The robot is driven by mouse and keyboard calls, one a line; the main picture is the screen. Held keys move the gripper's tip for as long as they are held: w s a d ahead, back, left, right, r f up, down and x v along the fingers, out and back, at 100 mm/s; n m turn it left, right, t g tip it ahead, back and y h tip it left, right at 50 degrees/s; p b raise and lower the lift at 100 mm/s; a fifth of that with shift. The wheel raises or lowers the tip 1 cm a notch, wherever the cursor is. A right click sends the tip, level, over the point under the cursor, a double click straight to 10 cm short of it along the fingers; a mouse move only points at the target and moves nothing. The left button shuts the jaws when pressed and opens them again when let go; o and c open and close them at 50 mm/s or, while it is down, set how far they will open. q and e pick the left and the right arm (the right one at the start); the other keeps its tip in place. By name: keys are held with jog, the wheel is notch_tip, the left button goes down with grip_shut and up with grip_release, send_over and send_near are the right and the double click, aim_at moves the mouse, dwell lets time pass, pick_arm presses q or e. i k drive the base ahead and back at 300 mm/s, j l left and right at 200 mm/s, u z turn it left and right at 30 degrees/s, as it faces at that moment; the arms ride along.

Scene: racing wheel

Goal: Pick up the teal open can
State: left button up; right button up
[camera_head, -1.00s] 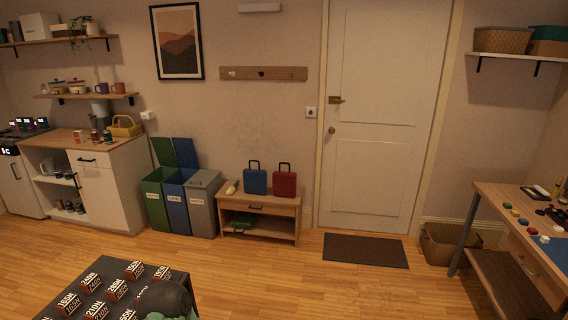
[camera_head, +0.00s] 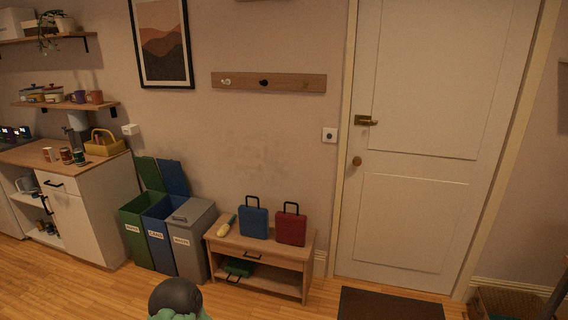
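Several small cans stand upright on the wooden top of the white cabinet (camera_head: 102,207) at the left. The rightmost is a small greenish can (camera_head: 79,158), possibly the teal one; its exact colour and whether its top is open are too small to tell. A reddish-brown can (camera_head: 66,156) stands just left of it, and a pale can (camera_head: 48,155) farther left. Neither of my grippers is in view.
A yellow basket (camera_head: 104,147) sits right of the cans, below a shelf with mugs (camera_head: 95,98). Green, blue and grey bins (camera_head: 193,240) stand beside the cabinet. A wooden bench (camera_head: 270,254) holds a blue case (camera_head: 254,222) and a red case (camera_head: 291,229). Floor shows in front.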

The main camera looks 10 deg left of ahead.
aim_at(79, 155)
jog(key=i+j+u, duration=0.1)
jog(key=i+u, duration=0.6)
jog(key=i, duration=0.25)
jog(key=i+l+u, duration=0.2)
jog(key=i+u, duration=0.15)
jog(key=i+l+u, duration=0.35)
jog(key=i, duration=0.2)
jog(key=i+j+u, duration=0.5)
jog(key=i, duration=0.35)
jog(key=i+j+u, duration=0.25)
jog(key=i, duration=0.2)
jog(key=i+j+z, duration=0.25)
jog(key=i+j, duration=0.25)
jog(key=j, duration=0.25)
jog(key=i+j+z, duration=0.15)
jog(key=z, duration=0.55)
jog(key=i+j+z, duration=0.15)
jog(key=j, duration=0.2)
jog(key=i+j+z, duration=0.15)
jog(key=j, duration=0.2)
jog(key=i+j+z, duration=0.15)
jog(key=j, duration=0.25)
jog(key=i+j+z, duration=0.15)
jog(key=j, duration=0.25)
jog(key=i+j+z, duration=0.15)
jog(key=j, duration=0.3)
